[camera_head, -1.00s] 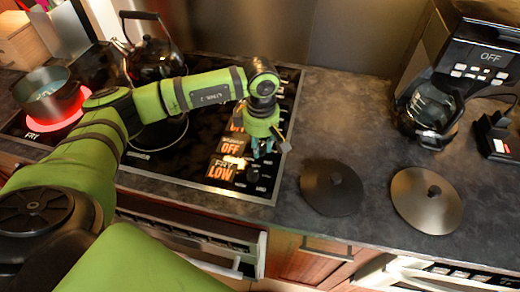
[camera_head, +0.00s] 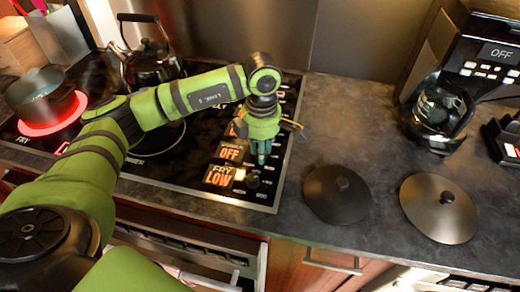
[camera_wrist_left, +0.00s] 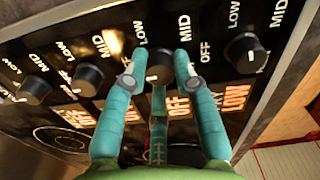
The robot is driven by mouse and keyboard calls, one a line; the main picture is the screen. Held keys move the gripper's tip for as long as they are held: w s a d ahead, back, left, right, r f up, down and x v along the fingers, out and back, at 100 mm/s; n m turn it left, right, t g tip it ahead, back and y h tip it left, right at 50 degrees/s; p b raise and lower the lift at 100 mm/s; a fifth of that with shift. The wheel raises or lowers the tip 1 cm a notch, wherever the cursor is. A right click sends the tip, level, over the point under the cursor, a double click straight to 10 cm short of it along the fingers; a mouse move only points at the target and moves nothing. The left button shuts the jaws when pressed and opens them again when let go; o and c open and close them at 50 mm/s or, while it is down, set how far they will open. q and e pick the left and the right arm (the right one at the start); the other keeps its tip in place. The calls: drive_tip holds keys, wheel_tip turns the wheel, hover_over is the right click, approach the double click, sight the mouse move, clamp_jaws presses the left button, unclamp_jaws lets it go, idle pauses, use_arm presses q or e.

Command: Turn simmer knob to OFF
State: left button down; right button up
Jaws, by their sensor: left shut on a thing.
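My left gripper (camera_head: 262,160) is over the front right part of the stove control panel. In the left wrist view its teal fingers (camera_wrist_left: 159,70) are shut on a round black knob (camera_wrist_left: 158,62), one on each side. The head view hides this knob behind the fingers. The display (camera_head: 230,151) beside it reads OFF; the small word above is too unclear to confirm as simmer. A neighbouring display (camera_head: 218,176) reads FRY LOW, with its free black knob (camera_head: 252,181) beside it. My right gripper is not in view.
More black knobs (camera_wrist_left: 88,78) line the panel. A pot (camera_head: 45,95) stands on a glowing burner at left, with a kettle (camera_head: 150,60) behind. Two lids (camera_head: 336,205) and (camera_head: 436,218) lie on the counter at right, near a coffee maker (camera_head: 440,105).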

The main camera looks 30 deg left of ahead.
use_arm(q)
drive_tip(key=shift+s+d, duration=0.1)
drive_tip(key=shift+d, duration=0.2)
drive_tip(key=c, duration=1.2)
unclamp_jaws()
drive_tip(key=shift+o, duration=1.1)
drive_tip(key=shift+w+d, duration=0.1)
drive_tip(key=shift+w, duration=0.1)
drive_tip(key=shift+r, duration=0.15)
drive_tip(key=shift+a+r, duration=0.2)
drive_tip(key=shift+r, duration=0.2)
wheel_tip(320, 180, up, 11)
drive_tip(key=shift+d, duration=0.2)
